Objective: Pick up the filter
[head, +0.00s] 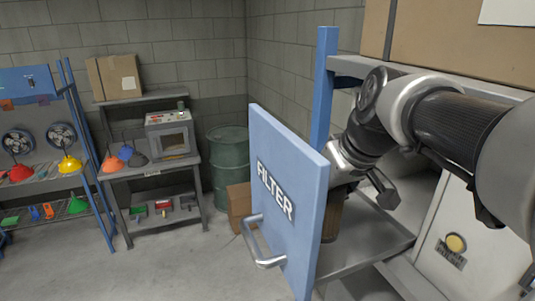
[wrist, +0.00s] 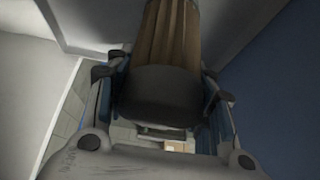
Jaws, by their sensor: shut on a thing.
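The filter is a brown pleated cylinder with a dark end cap. In the wrist view the filter (wrist: 165,40) stands between the two fingers of my gripper (wrist: 157,85), which is shut on it. In the head view a small brown part of the filter (head: 331,218) shows below my gripper (head: 342,180), beside the open blue door marked FILTER (head: 283,165). The door hides the fingertips and much of the filter there. I cannot tell whether the filter touches the shelf.
A grey metal shelf (head: 372,240) lies below my gripper, with a pale box with a yellow button (head: 455,243) at right. The door's handle (head: 262,250) juts out toward the floor. A workbench (head: 150,168), green barrel (head: 230,165) and rack of coloured hoods stand at left.

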